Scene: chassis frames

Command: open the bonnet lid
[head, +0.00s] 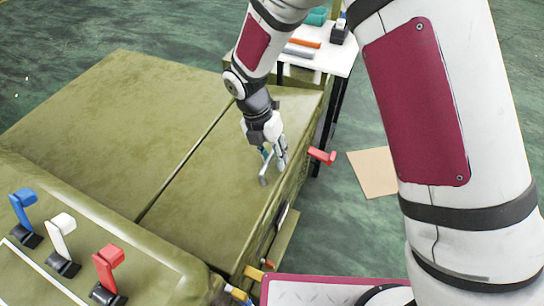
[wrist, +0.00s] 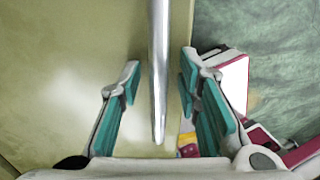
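The bonnet lid (head: 215,165) is the olive-green right-hand panel of a large green body, lying flat and level with the panel beside it. A metal bar handle (head: 264,174) stands at its right edge. In the wrist view the bar (wrist: 158,45) runs lengthwise between my two teal-padded fingers, with a gap on both sides. My gripper (head: 273,158) is over the lid's right edge at the handle. It is open in the wrist view (wrist: 160,68). Its fingers hide part of the handle in the head view.
Blue (head: 22,205), white (head: 61,237) and red (head: 108,268) levers stand at the front left. A red lever (head: 321,156) juts out right of the lid. A white table (head: 335,62) with small items stands behind. A tan board (head: 374,172) lies on the green floor.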

